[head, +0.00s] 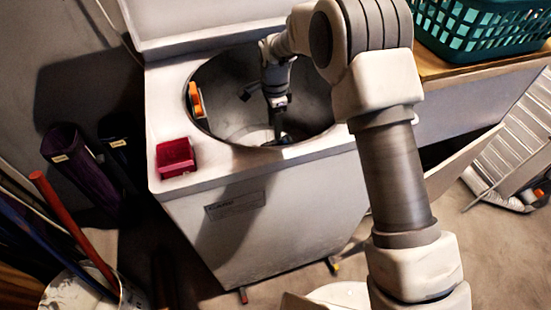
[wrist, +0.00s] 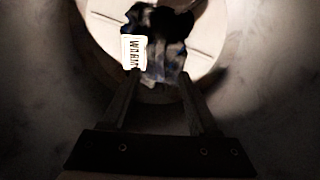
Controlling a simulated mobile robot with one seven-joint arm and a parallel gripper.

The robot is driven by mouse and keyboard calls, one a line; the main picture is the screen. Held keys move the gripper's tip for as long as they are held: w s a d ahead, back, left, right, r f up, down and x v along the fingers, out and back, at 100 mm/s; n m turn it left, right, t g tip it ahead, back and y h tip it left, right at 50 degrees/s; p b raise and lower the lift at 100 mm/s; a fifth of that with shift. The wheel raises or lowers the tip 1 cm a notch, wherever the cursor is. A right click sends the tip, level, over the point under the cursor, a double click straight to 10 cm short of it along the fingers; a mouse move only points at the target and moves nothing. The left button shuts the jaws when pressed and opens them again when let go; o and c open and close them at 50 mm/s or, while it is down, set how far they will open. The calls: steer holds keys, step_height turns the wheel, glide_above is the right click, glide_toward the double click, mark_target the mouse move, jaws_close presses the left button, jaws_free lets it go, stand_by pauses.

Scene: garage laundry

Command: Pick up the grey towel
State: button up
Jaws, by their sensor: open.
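A dark, crumpled cloth with grey-blue patches (wrist: 168,50) lies on the pale round floor of the drum in the wrist view; it is probably the grey towel, but the light is too dim to be sure of its colour. My gripper (wrist: 158,76) points down at it, open, with its fingertips at the cloth's near edge. I cannot tell whether they touch it. In the head view my gripper (head: 279,134) is deep inside the drum of the white washing machine (head: 270,220). The towel is not clearly visible there.
A white tag with dark letters (wrist: 133,52) lies against the cloth's left side. The drum wall (wrist: 262,90) surrounds my gripper. An orange object (head: 196,100) sits at the rim's left. A red box (head: 175,157) stands on the machine's top. A teal basket (head: 480,28) is at the right.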

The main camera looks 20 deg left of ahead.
mark_target(275, 141)
step_height(275, 141, down, 8)
steer(key=b, duration=0.2)
steer(key=shift+r+b, duration=0.2)
steer(key=shift+b, duration=0.1)
steer(key=shift+r, duration=0.1)
steer(key=shift+c, duration=0.2)
jaws_close()
stand_by(1.0)
